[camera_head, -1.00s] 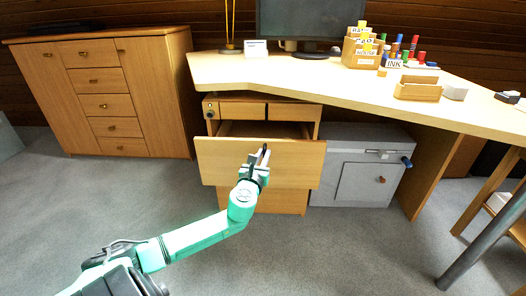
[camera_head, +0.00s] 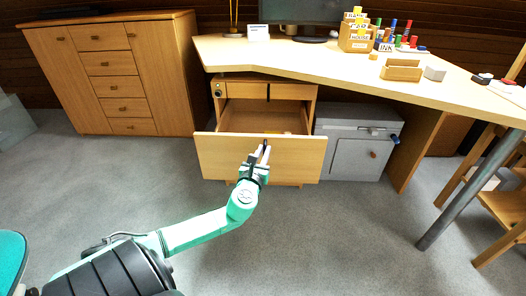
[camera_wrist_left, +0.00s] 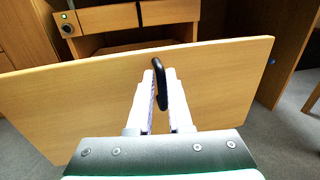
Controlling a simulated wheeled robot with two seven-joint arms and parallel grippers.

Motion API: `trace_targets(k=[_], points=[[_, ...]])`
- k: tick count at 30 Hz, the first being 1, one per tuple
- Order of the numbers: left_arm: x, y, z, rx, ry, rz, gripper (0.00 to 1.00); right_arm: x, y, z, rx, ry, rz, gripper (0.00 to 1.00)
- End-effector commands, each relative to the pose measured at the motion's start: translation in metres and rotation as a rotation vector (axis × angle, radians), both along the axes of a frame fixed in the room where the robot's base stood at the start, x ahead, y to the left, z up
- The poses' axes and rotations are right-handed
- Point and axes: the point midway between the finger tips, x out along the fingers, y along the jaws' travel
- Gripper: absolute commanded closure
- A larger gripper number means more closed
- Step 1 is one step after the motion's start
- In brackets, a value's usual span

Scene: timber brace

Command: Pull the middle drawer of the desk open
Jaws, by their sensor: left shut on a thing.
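The middle drawer (camera_head: 225,158) of the desk's wooden pedestal stands far out, and its empty-looking inside shows behind the front panel. My left gripper (camera_head: 262,152) is at the upper middle of that panel. In the left wrist view the drawer front (camera_wrist_left: 220,85) fills the middle, and the left gripper's fingers (camera_wrist_left: 158,90) are shut on a dark upright handle (camera_wrist_left: 160,82). The desk (camera_head: 300,62) has a light wooden top above the pedestal. My right gripper is not in view.
A grey metal cabinet (camera_head: 355,150) stands right of the pedestal. A wooden sideboard (camera_head: 115,75) stands at the left. A chair (camera_head: 505,205) and a dark slanted leg (camera_head: 465,190) are at the right. Grey floor (camera_head: 330,240) in front of the drawer is clear.

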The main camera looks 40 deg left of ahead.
Motion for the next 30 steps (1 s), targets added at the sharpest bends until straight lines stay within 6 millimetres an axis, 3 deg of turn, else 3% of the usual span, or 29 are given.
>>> trace_targets(k=[4,5,6,7,20,24,30], points=[[0.001,-0.003,0.001,0.003,-0.001,-0.01,1.0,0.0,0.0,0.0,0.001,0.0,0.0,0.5],[0.001,-0.003,0.001,0.003,-0.001,-0.01,0.75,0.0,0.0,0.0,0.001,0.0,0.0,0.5],[0.001,-0.003,0.001,0.003,-0.001,-0.009,0.59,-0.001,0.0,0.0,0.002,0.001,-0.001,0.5],[0.001,-0.003,0.001,0.003,-0.001,-0.009,0.55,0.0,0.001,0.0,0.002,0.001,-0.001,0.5],[-0.009,-0.005,0.001,0.001,0.003,-0.002,0.55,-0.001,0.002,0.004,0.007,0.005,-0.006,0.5],[-0.035,-0.018,0.002,-0.001,0.006,-0.005,0.55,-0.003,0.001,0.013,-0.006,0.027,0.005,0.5],[-0.089,-0.044,0.002,-0.001,0.007,-0.004,0.55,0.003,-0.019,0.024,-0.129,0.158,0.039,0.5]])
